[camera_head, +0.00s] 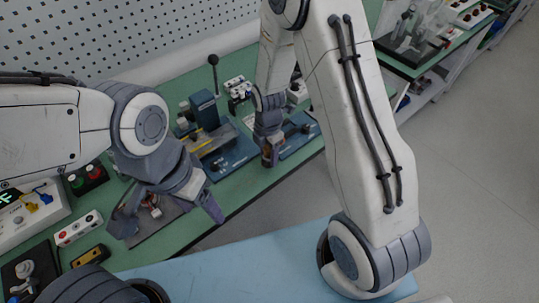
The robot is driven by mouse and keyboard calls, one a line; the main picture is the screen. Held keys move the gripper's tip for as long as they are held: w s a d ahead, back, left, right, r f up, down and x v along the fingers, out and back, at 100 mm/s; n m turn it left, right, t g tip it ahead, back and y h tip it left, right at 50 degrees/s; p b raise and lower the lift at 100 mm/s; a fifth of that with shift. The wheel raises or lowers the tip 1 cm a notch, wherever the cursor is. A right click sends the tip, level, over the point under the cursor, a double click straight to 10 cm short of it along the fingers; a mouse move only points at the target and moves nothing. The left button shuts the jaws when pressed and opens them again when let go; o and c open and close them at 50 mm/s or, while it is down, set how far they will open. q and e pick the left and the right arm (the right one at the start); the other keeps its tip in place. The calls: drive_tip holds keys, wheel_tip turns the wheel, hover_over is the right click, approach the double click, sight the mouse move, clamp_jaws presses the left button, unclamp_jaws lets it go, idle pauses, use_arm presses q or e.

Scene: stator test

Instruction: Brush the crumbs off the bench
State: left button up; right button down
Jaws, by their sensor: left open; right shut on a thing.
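The bench (277,168) has a green top and runs from the lower left to the upper right. My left gripper (166,221) is open above the near part of the bench, its fingers spread over a dark plate (152,226) with small parts on it. My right gripper (270,160) is further back, low over the bench near its front edge. It is shut on a small brownish thing (267,151), mostly hidden by the fingers; I cannot tell whether it is a brush. No crumbs can be made out at this size.
A blue press-like fixture (205,112) with a black-knobbed lever stands mid-bench, with another blue base (296,136) to its right. A red-button box (88,178) and a white switch box (78,228) are at left. A pegboard wall (120,35) rises behind. Grey floor lies right.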

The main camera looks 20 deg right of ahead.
drive_tip(key=shift+r+p, duration=0.3)
drive_tip(key=shift+r, duration=0.3)
drive_tip(key=shift+r+p, duration=1.6)
drive_tip(key=shift+r, duration=0.35)
